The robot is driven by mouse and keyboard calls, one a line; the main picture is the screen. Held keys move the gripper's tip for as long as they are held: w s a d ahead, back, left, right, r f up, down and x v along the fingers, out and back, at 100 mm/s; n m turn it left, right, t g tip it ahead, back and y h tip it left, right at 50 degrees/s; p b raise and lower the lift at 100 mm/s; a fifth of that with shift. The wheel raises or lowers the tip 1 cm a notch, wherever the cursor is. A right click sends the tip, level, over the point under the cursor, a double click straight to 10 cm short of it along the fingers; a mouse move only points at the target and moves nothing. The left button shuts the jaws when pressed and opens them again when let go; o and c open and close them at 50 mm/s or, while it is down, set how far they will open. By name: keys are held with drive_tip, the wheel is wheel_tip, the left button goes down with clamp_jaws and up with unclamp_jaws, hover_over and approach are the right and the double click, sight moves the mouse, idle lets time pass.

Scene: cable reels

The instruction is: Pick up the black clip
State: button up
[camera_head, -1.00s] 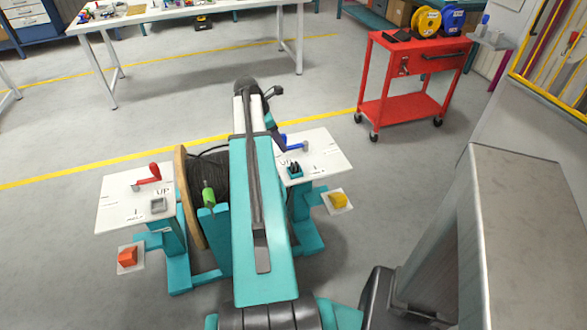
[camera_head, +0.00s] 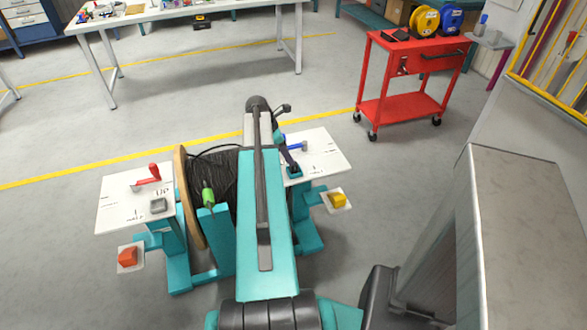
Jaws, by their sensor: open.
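The small teal holder (camera_head: 295,175) stands on the right white plate (camera_head: 325,158) of the reel stand. The black clip was visible in this holder earlier; now my dark gripper (camera_head: 292,164) covers that spot, so I cannot clearly tell clip from fingers. My gripper points down at the holder, with its jaws open around or just above the clip's place. Whether the fingers touch the clip cannot be told.
A blue-handled lever (camera_head: 296,146) is close beside my gripper. The cable reel (camera_head: 187,190) stands left of my arm. The left plate (camera_head: 118,210) carries a red lever (camera_head: 148,176) and a grey block (camera_head: 158,205). A red cart (camera_head: 412,75) stands farther off.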

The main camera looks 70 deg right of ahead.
sight(294, 168)
drive_tip(key=shift+p+x, duration=0.3)
drive_tip(key=shift+x, duration=0.6)
drive_tip(key=shift+s+x, duration=0.15)
drive_tip(key=shift+x, duration=0.7)
drive_tip(key=shift+s+x, duration=0.15)
drive_tip(key=shift+x, duration=0.7)
drive_tip(key=shift+a, duration=0.1)
clamp_jaws()
drive_tip(key=shift+r, duration=0.15)
